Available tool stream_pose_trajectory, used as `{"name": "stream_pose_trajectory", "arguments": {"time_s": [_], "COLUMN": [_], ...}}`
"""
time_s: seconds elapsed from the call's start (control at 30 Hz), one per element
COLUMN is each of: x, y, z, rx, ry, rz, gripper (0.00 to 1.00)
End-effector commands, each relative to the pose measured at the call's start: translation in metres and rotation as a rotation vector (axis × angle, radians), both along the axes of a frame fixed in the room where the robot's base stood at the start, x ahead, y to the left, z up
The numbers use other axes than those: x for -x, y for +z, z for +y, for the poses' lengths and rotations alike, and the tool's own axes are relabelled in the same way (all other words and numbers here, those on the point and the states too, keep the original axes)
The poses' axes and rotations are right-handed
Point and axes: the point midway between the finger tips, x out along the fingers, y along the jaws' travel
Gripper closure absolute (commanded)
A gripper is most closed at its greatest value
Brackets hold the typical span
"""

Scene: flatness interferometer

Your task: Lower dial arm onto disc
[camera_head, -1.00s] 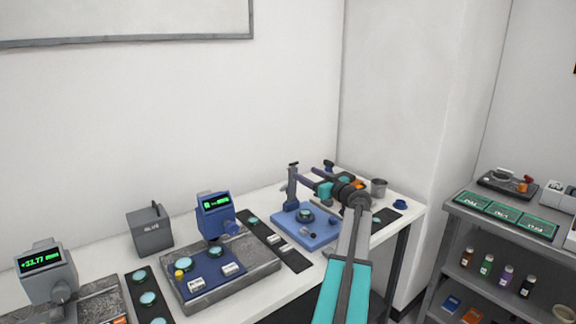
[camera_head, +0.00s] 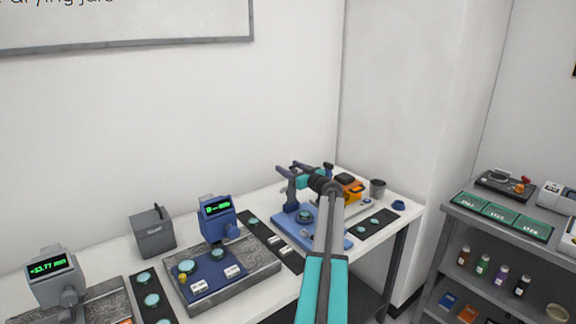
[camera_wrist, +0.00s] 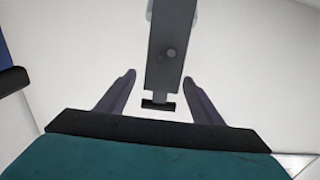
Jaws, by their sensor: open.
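The dial stand's blue base (camera_head: 328,236) sits toward the right end of the bench, with a teal disc (camera_head: 304,215) on it. Its post (camera_head: 290,191) stands at the base's back left. The dial arm appears to be the grey bar (camera_wrist: 170,55) with a black crosspiece at its end, seen in the wrist view; it seems raised at the post's top. My gripper (camera_head: 286,169) is beside the post's top, well above the disc. In the wrist view my gripper (camera_wrist: 159,77) is open, with the bar's end between its purple fingers. I cannot tell whether either finger touches it.
A blue gauge (camera_head: 217,217) on a granite plate stands left of the dial stand. An orange device (camera_head: 350,188) and a grey cup (camera_head: 377,187) stand behind and right of it. A grey shelf unit (camera_head: 490,228) is at the right.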

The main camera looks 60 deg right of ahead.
Motion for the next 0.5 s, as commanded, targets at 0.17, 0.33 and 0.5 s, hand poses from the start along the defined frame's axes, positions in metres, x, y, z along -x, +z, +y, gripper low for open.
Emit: {"name": "stream_pose_trajectory", "arguments": {"time_s": [0.17,0.33,0.5], "x": [-0.0106,-0.0126,-0.0122], "y": [0.0006,-0.0001,-0.0002], "z": [-0.004,-0.0047,-0.0047], "rx": [-0.001,0.0,0.0], "ry": [0.0,-0.001,-0.001], "rz": [0.0,0.0,0.0], "gripper": [0.4,0.4,0.4]}}
